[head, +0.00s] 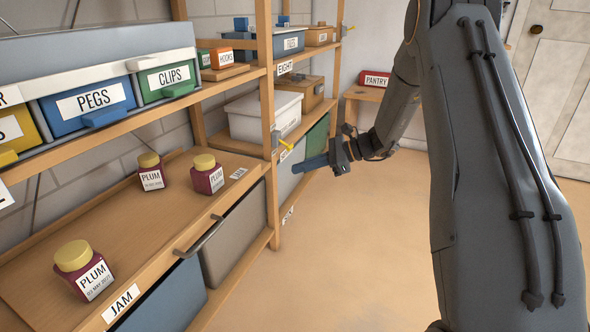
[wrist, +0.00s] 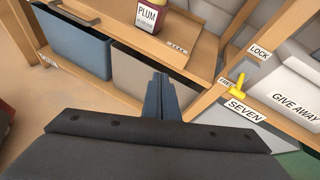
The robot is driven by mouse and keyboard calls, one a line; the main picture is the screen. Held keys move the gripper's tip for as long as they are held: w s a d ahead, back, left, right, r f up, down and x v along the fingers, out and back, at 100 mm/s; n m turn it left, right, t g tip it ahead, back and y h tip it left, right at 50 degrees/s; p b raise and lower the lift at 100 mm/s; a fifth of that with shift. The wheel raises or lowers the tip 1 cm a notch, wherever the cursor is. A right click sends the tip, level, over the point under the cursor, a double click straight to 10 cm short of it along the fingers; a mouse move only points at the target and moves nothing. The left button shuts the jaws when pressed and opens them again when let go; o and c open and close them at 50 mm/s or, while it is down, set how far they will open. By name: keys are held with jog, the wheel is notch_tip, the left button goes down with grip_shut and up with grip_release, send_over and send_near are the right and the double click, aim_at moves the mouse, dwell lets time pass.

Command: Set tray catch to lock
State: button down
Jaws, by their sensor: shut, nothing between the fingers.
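The tray catch is a small yellow lever (wrist: 238,88) on the wooden post, right of my fingers in the wrist view. A FREE label (wrist: 225,80) is close beside it, and a LOCK label (wrist: 259,52) is farther up the post. In the head view the yellow lever (head: 287,144) sticks out from a grey mount. I cannot tell its exact setting. The wooden tray (head: 120,225), labelled JAM, holds three plum jars. My gripper (head: 312,164) is shut and empty, apart from the catch, with its fingers (wrist: 163,92) pointing toward the shelving.
A bar handle (head: 203,236) sticks out from the tray front. Grey and blue bins (head: 235,235) stand below. The floor (head: 350,255) before the shelves is clear.

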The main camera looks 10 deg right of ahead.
aim_at(283, 143)
jog(key=w+d+f+m+t+y+b, duration=0.1)
jog(key=w+d+f+m+t+b, duration=0.4)
jog(key=w+d, duration=0.4)
notch_tip(283, 143, down, 2)
jog(key=shift+w+f+t+y+b, duration=0.15)
jog(key=shift+w+t+y+b, duration=0.35)
jog(key=shift+w, duration=0.7)
jog(key=shift+a, duration=0.15)
jog(key=f+b+x, duration=0.1)
jog(key=b+x, duration=0.3)
jog(key=x, duration=0.6)
jog(key=shift+s+d+r+b, duration=0.1)
jog(key=shift+d+r+b, duration=0.1)
jog(key=shift+r, duration=0.55)
jog(key=shift+s+d+r+b, duration=0.15)
jog(key=shift+r+b, duration=0.1)
jog(key=shift+r, duration=0.5)
jog(key=shift+s+d+r+b, duration=0.1)
jog(key=shift+d+r+b, duration=0.1)
jog(key=shift+r, duration=0.5)
